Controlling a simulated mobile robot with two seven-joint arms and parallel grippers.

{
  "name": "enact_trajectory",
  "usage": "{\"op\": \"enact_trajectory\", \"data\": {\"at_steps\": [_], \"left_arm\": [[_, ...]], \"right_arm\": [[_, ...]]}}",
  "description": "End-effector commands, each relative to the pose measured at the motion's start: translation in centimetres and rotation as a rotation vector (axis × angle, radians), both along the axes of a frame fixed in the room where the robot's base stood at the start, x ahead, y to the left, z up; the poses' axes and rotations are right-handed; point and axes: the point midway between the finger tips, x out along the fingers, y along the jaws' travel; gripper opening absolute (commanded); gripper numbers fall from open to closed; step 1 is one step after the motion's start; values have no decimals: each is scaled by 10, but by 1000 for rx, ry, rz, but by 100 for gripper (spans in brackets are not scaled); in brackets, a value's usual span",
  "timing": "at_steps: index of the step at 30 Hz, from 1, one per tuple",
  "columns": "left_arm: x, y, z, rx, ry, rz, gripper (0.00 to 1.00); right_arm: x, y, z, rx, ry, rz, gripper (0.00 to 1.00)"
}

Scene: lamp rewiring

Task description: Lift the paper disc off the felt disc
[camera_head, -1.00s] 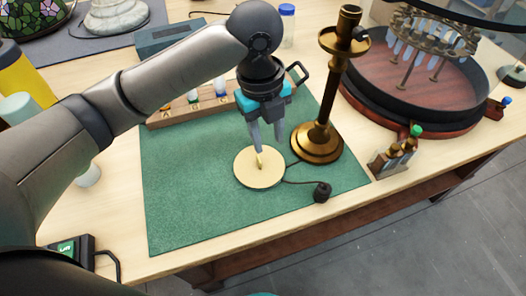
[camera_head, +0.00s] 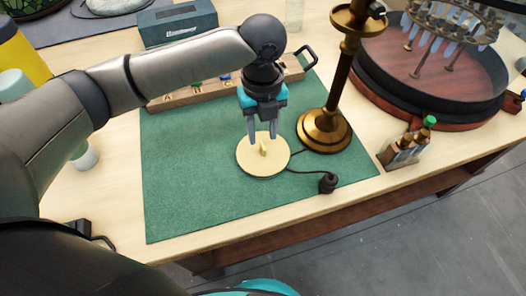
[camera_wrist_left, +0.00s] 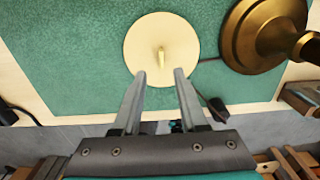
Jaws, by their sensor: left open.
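The paper disc (camera_head: 250,164) is a round, pale cream disc with a small upright tab (camera_head: 264,149) at its middle. It lies flat on the green mat, left of the brass lamp base. The disc also shows in the left wrist view (camera_wrist_left: 143,38), with its tab (camera_wrist_left: 161,56) beyond the fingertips. The felt disc cannot be made out; it may be hidden under the paper disc. My left gripper (camera_head: 263,139) is open and points down over the disc by the tab, with nothing held. Its two fingers (camera_wrist_left: 160,74) are apart in the wrist view. My right gripper is not in view.
A tall brass lamp stand (camera_head: 325,128) stands close right of the disc, with a dark cord and plug (camera_head: 327,183) on the green mat (camera_head: 195,205). A wooden rack (camera_head: 185,99) lies behind. Small bottles (camera_head: 405,148) stand right. The mat's front left is clear.

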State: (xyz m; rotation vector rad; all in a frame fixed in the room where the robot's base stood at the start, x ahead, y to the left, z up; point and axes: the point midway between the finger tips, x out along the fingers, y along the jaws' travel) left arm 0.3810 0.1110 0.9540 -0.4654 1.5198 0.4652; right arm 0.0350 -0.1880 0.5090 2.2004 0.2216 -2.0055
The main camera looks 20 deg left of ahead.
Motion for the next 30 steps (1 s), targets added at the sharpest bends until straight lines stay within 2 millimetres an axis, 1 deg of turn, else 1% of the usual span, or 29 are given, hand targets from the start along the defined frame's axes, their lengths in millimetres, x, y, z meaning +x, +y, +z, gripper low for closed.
{"op": "enact_trajectory", "data": {"at_steps": [4,9,12,19,30], "left_arm": [[0,-1,-14,1,3,0,42],[0,-3,-41,1,4,0,42],[0,-3,-51,2,1,-1,42],[0,-3,-51,0,0,-1,42],[1,-3,-51,1,-1,-1,1]], "right_arm": [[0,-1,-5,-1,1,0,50],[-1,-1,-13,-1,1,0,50],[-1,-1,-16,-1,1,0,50],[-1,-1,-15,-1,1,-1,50],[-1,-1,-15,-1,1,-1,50]]}}
